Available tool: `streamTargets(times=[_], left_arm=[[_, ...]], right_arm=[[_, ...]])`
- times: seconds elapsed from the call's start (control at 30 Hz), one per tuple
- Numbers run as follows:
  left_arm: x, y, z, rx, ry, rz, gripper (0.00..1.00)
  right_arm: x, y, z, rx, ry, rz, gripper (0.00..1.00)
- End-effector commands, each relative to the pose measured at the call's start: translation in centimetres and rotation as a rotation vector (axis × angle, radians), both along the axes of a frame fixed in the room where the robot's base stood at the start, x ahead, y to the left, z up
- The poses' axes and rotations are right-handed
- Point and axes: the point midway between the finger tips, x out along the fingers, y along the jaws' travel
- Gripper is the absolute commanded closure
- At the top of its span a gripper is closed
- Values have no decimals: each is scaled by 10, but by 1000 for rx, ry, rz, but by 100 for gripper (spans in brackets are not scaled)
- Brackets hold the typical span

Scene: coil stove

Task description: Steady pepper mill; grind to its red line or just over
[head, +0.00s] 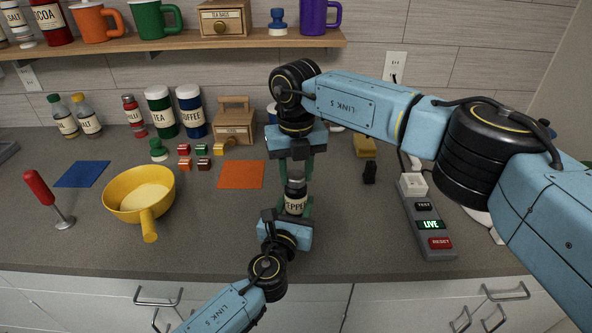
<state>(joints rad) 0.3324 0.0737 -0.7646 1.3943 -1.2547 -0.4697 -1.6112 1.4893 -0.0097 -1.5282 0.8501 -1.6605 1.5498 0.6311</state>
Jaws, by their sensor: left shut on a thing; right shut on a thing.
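The pepper mill (295,204) stands on the counter near its front edge, with a dark label reading "PEPPE" in part. My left gripper (293,207) reaches in from the front and is shut around the mill's lower body. My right gripper (296,172) comes down from above and is shut on the mill's top. The mill looks upright. Its base is hidden behind my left gripper, and its top is partly hidden by my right gripper. I cannot make out a red line on the mill.
A yellow pan (118,200) and a red-handled tool (42,192) are at left. An orange mat (242,175) and small cubes lie behind. A shelf (190,42) holds mugs.

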Motion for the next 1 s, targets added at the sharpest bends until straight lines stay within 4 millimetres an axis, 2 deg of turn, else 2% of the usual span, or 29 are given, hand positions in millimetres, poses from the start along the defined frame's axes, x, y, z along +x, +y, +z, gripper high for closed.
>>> streamTargets(times=[0.27, 0.7, 0.73, 0.9, 1.0], left_arm=[[-1, 0, -1, 1, 2, -1, 80], [-1, 0, -1, 1, 2, -1, 80], [-1, 0, -1, 1, 2, -1, 80], [-1, 0, -1, 1, 2, -1, 80], [-1, 0, -1, 1, 2, -1, 80]], right_arm=[[1, 0, 1, 1, -2, -70, 86], [1, 0, 1, 2, -3, -78, 86], [1, 0, 1, 2, -3, -78, 62], [0, 0, 1, 0, -2, -78, 41], [0, 0, 0, 0, -2, -77, 41]])
